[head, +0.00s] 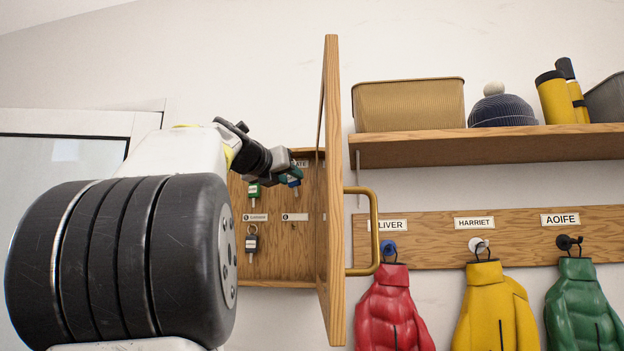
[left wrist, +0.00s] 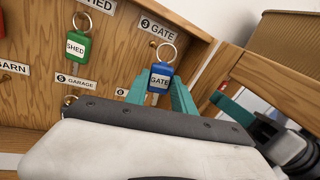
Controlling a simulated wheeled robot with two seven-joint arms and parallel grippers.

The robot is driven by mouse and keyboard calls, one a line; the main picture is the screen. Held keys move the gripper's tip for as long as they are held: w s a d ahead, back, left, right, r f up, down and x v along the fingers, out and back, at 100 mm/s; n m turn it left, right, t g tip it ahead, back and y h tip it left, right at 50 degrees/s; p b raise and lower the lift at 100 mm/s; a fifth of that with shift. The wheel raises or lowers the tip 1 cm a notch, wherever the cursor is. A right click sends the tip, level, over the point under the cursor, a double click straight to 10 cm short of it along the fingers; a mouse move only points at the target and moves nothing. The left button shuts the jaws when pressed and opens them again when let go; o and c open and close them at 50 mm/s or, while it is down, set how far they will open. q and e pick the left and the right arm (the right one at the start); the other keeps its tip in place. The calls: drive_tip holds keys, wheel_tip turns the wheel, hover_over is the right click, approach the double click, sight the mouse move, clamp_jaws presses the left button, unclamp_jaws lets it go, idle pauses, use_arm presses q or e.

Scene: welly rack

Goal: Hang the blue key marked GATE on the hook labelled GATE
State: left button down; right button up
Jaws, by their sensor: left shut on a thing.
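The blue GATE key (left wrist: 160,77) is between the teal fingers of my left gripper (left wrist: 160,95), which is shut on its tag. Its metal ring (left wrist: 166,52) stands up above the tag, just below the "3 GATE" label (left wrist: 158,28). The ring overlaps the hook area under that label; I cannot tell whether it is around the hook. In the head view my left gripper (head: 288,177) reaches into the wooden key cabinet (head: 275,268), with the blue key (head: 292,181) at its tips. The hook is hidden there.
A green SHED key (left wrist: 77,47) hangs left of the GATE place. A shelf (head: 480,146) is further right.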

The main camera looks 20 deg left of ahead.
sight(288, 179)
use_arm(q)
drive_tip(key=shift+w+a+f, duration=0.1)
drive_tip(key=shift+w+a, duration=0.05)
drive_tip(key=shift+w, duration=0.5)
drive_tip(key=shift+w+a+f, duration=0.1)
drive_tip(key=shift+w+a, duration=0.1)
drive_tip(key=shift+w, duration=0.5)
drive_tip(key=shift+w+a+f, duration=0.1)
drive_tip(key=shift+w+a, duration=0.05)
drive_tip(key=shift+w, duration=0.5)
drive_tip(key=shift+w+a+f, duration=0.15)
drive_tip(key=shift+w+f, duration=0.2)
drive_tip(key=shift+w, duration=0.35)
drive_tip(key=c, duration=1)
unclamp_jaws()
drive_tip(key=shift+s+r, duration=0.1)
